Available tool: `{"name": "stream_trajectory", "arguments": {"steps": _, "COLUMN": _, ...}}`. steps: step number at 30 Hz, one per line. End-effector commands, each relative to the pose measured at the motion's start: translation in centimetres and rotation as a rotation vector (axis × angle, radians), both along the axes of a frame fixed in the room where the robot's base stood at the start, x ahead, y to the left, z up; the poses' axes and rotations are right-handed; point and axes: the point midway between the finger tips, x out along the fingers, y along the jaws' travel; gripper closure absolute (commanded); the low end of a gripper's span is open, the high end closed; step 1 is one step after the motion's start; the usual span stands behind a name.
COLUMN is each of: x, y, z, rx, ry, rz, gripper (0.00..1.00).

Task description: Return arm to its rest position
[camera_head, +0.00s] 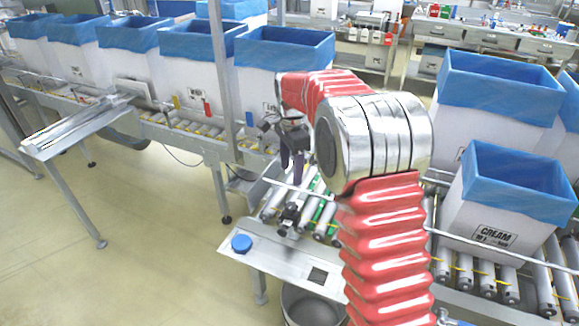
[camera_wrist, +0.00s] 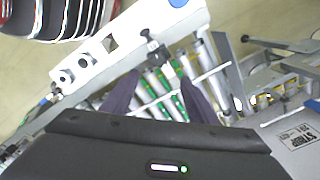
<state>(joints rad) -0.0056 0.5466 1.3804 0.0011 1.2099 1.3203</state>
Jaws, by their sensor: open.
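My gripper (camera_head: 291,172) hangs at the end of my red-sleeved arm, above the roller conveyor (camera_head: 325,207) in the body camera view. Its two dark fingers point down and stand apart with nothing between them. The wrist view also shows my gripper (camera_wrist: 158,88) with fingers spread, and rollers with green bands behind the gap. The arm is bent, and its silver joint and red sleeve hide part of the conveyor and the far line.
Several more line the back-left conveyor (camera_head: 180,128). A metal plate with a blue button (camera_head: 241,243) lies front left of the rollers. A grey upright post (camera_head: 222,70) stands behind the gripper.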

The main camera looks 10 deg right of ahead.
Motion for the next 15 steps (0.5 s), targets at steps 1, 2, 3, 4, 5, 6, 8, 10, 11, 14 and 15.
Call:
{"name": "stream_trajectory", "arguments": {"steps": 1, "x": 0.00, "y": 0.00, "z": -0.02, "rx": 0.000, "ry": 0.000, "rz": 0.000, "gripper": 0.47}}
{"name": "stream_trajectory", "arguments": {"steps": 2, "x": 0.00, "y": 0.00, "z": -0.03, "rx": 0.000, "ry": 0.000, "rz": 0.000, "gripper": 0.47}}
{"name": "stream_trajectory", "arguments": {"steps": 3, "x": 0.00, "y": 0.00, "z": -0.03, "rx": 0.000, "ry": 0.000, "rz": 0.000, "gripper": 0.47}}
{"name": "stream_trajectory", "arguments": {"steps": 4, "x": 0.00, "y": 0.00, "z": -0.03, "rx": 0.000, "ry": 0.000, "rz": 0.001, "gripper": 0.47}}
{"name": "stream_trajectory", "arguments": {"steps": 5, "x": 0.00, "y": 0.00, "z": -0.03, "rx": 0.000, "ry": 0.000, "rz": 0.004, "gripper": 0.47}}
{"name": "stream_trajectory", "arguments": {"steps": 6, "x": 0.00, "y": 0.00, "z": -0.04, "rx": 0.000, "ry": 0.000, "rz": 0.012, "gripper": 0.47}}
{"name": "stream_trajectory", "arguments": {"steps": 8, "x": 0.02, "y": 0.00, "z": -0.04, "rx": 0.000, "ry": -0.001, "rz": 0.032, "gripper": 0.47}}
{"name": "stream_trajectory", "arguments": {"steps": 10, "x": 0.15, "y": 0.00, "z": -0.04, "rx": -0.001, "ry": -0.005, "rz": 0.072, "gripper": 0.47}}
{"name": "stream_trajectory", "arguments": {"steps": 11, "x": 0.24, "y": 0.00, "z": -0.04, "rx": -0.001, "ry": -0.010, "rz": 0.094, "gripper": 0.47}}
{"name": "stream_trajectory", "arguments": {"steps": 14, "x": 0.23, "y": 0.00, "z": -0.50, "rx": -0.002, "ry": -0.014, "rz": 0.181, "gripper": 0.47}}
{"name": "stream_trajectory", "arguments": {"steps": 15, "x": -0.06, "y": 0.00, "z": -0.99, "rx": -0.002, "ry": -0.008, "rz": 0.219, "gripper": 0.47}}
